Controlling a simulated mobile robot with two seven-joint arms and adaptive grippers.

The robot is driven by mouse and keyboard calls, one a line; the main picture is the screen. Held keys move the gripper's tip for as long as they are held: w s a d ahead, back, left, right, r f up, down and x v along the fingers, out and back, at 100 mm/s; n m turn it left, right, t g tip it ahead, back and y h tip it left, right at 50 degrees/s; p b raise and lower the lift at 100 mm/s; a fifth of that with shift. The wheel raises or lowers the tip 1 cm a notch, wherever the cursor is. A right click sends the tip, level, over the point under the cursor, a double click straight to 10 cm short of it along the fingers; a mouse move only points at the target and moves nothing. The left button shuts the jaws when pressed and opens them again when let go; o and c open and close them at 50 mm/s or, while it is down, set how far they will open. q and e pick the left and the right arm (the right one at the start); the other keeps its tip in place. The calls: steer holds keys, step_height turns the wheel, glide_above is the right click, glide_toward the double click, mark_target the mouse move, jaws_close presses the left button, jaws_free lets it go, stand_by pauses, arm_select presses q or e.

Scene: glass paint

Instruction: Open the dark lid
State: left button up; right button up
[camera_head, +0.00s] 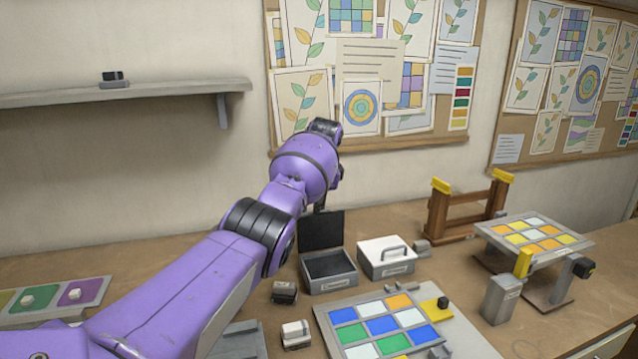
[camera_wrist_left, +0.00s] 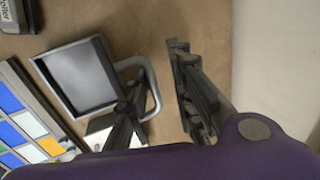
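A grey box (camera_head: 330,284) with a dark inside stands on the table in the head view. Its dark lid (camera_head: 322,230) stands upright at the back edge, so the box is open. The wrist view looks down into the dark, grey-rimmed box (camera_wrist_left: 82,75), with a grey loop handle (camera_wrist_left: 154,92) beside its edge. My left gripper (camera_wrist_left: 158,70) is open at this handle, one finger within the loop and the other outside it. In the head view my left gripper (camera_head: 319,204) is mostly hidden by my wrist and the lid. My right gripper is not in view.
A white-lidded box (camera_head: 385,250) with a handle stands just right of the open box. A tile panel (camera_head: 375,325) lies in front. Small blocks (camera_head: 285,292) stand at front left. A wooden rack (camera_head: 465,212) and a raised tile board (camera_head: 530,236) stand at right.

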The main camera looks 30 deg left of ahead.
arm_select(q)
steer(key=v, duration=1)
steer(key=shift+r, duration=0.35)
steer(key=shift+s, duration=0.1)
steer(key=shift+c, duration=0.2)
